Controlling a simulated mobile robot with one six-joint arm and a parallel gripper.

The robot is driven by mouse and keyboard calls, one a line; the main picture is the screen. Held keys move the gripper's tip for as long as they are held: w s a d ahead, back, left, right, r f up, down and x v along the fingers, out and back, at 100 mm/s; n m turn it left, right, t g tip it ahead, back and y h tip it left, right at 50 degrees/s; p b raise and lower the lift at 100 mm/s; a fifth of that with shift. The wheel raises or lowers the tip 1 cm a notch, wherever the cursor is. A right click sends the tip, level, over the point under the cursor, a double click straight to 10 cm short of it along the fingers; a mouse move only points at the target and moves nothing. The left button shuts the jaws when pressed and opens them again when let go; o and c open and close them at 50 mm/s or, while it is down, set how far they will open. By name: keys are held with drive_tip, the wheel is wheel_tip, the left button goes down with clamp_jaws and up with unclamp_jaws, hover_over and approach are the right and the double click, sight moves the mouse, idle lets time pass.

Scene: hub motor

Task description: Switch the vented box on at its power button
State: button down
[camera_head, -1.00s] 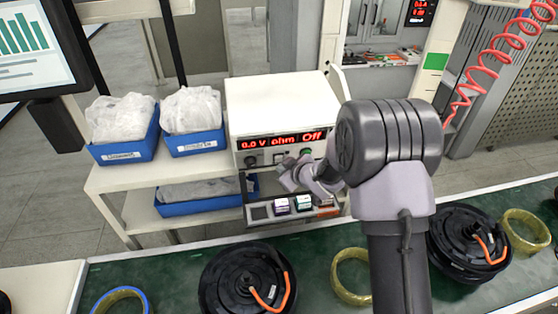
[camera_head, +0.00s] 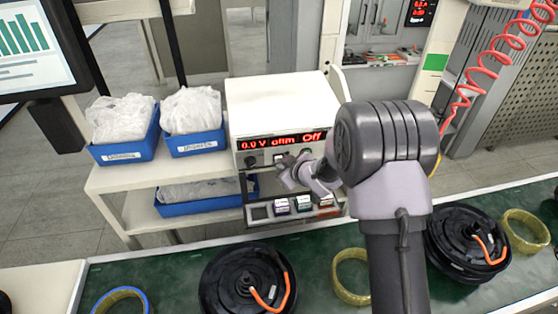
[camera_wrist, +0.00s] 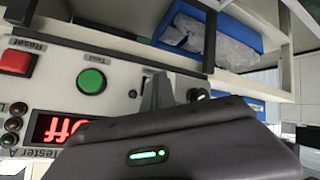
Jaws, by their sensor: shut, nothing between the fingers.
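The white box (camera_head: 278,104) stands on the workbench shelf beyond the conveyor. Its red display (camera_head: 283,141) reads "0.0 V", "ohm" and "Off". In the wrist view its panel appears upside down, with the "Off" display (camera_wrist: 62,128), a green button (camera_wrist: 91,81) labelled "Test" and a red button (camera_wrist: 15,62) labelled "Reset". A small black round part (camera_wrist: 132,94) sits between the green button and the fingers. My gripper (camera_head: 284,180) is shut and empty in front of the panel's lower part; its fingertips (camera_wrist: 158,78) also show in the wrist view. I cannot make out a power button or vents.
Blue bins (camera_head: 125,151) with plastic bags stand left of the box, and another bin (camera_head: 180,205) is on the shelf below. The green conveyor (camera_head: 180,262) in front carries black hub motors (camera_head: 222,275) and yellow rings (camera_head: 350,292).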

drive_tip(key=shift+w+a+r, duration=0.1)
drive_tip(key=shift+w, duration=0.3)
idle(0.6)
idle(0.3)
drive_tip(key=shift+s+b, duration=0.45)
drive_tip(key=shift+s, duration=0.4)
drive_tip(key=shift+s+d+f+b, duration=0.2)
drive_tip(key=shift+s+b, duration=0.35)
drive_tip(key=shift+s, duration=0.25)
drive_tip(key=shift+s+d+f+b, duration=0.1)
drive_tip(key=shift+s+d+b, duration=0.15)
drive_tip(key=shift+s+b, duration=0.45)
drive_tip(key=shift+s+d+f+b, duration=0.2)
drive_tip(key=shift+s+b, duration=0.15)
drive_tip(key=shift+s, duration=0.6)
